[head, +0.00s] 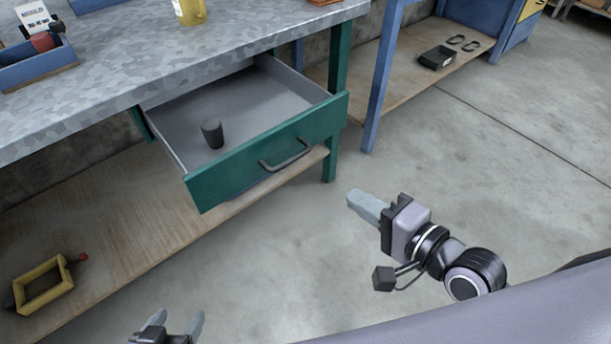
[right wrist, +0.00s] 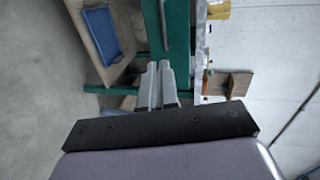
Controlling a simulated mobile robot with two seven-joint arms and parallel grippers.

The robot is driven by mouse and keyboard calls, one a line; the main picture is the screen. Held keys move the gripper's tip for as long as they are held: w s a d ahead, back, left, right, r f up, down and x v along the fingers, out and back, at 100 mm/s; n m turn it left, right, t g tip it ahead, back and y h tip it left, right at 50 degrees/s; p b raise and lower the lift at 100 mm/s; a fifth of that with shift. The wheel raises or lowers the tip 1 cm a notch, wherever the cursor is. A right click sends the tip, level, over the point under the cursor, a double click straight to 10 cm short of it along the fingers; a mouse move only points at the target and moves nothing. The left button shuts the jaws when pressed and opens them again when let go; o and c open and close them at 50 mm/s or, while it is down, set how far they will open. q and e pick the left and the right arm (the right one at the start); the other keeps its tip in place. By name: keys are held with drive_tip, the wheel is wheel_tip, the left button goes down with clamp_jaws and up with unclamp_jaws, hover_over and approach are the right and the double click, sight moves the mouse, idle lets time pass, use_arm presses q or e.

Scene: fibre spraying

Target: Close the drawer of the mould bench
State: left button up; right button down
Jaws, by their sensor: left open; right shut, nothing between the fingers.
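The drawer (head: 265,151) of the mould bench (head: 130,70) stands pulled out, with a green front and a dark bar handle (head: 286,156). A small dark cup-like object (head: 212,133) stands inside it. My right gripper (head: 352,200) is shut and empty, in front of and to the right of the drawer front, apart from it. In the right wrist view my shut fingers (right wrist: 161,68) point toward green bench parts. My left gripper (head: 172,318) is open and empty at the bottom edge of the head view, below the drawer and well apart from it.
The bench's lower shelf (head: 110,215) holds a yellow frame (head: 42,287). A yellow container (head: 189,11) and a blue tray (head: 38,70) stand on the bench top. A blue-legged table (head: 383,75) stands at right. The floor (head: 480,150) in front is clear.

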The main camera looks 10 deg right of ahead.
use_arm(q)
drive_tip(key=shift+w+d+f+b, duration=0.1)
drive_tip(key=shift+w+f+b, duration=0.05)
drive_tip(key=shift+f+b, duration=0.65)
use_arm(e)
drive_tip(key=x, duration=1.4)
drive_tip(key=shift+a+r, duration=0.15)
drive_tip(key=shift+r, duration=0.25)
use_arm(q)
drive_tip(key=shift+r, duration=0.1)
use_arm(e)
drive_tip(key=shift+w, duration=0.1)
